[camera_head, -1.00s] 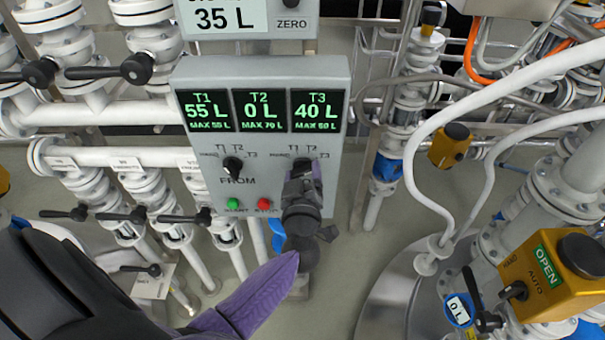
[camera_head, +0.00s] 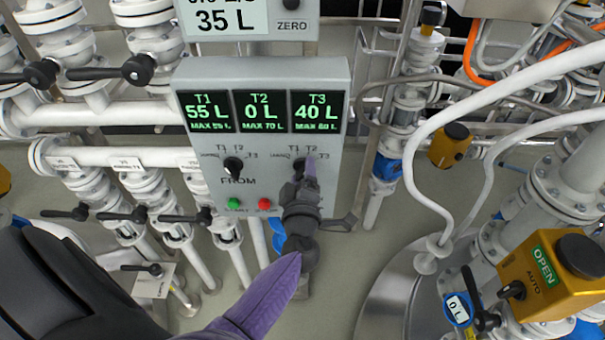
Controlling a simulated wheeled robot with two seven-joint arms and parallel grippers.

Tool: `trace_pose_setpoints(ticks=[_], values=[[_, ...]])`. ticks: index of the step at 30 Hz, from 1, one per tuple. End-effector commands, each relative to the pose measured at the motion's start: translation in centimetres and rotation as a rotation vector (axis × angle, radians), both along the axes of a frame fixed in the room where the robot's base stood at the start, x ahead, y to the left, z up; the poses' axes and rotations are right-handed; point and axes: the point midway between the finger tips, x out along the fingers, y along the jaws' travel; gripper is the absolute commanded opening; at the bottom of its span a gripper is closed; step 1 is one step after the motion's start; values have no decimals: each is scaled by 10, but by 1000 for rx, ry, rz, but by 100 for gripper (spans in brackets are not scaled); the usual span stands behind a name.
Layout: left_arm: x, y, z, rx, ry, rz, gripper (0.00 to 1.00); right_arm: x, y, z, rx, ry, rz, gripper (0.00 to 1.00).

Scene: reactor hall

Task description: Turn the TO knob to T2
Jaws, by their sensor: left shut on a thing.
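The grey control panel (camera_head: 330,95) stands upright ahead of me, with readouts T1 55 L, T2 0 L and T3 40 L. The FROM knob (camera_head: 233,166) is black and sits at the panel's left. My left gripper (camera_head: 303,172) is at the TO knob on the right of the panel, shut on it. The gripper hides most of that knob and its label, so I cannot read its pointer surely. T1 and T2 marks show above it. My right gripper is not in view.
A green START button (camera_head: 233,203) and a red button (camera_head: 265,203) sit below the knobs, close to my left wrist. White pipes with black valve handles (camera_head: 138,69) stand left. A yellow OPEN/AUTO box (camera_head: 553,275) and white hoses are at right.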

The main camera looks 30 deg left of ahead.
Motion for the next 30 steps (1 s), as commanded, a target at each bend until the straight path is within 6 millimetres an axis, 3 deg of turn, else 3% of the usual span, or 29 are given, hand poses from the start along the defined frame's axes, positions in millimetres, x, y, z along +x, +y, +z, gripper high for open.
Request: trace_pose_setpoints(ticks=[9,25,26,29,30], values=[[-1,0,-2,-99,-57,0,15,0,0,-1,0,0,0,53],[-1,0,-2,-119,-67,-1,15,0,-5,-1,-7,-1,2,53],[-1,0,-2,-119,-67,-1,78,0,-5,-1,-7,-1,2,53],[-1,0,-2,-118,-68,0,99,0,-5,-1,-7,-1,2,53],[-1,0,-1,-118,-68,0,100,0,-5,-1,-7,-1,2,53]])
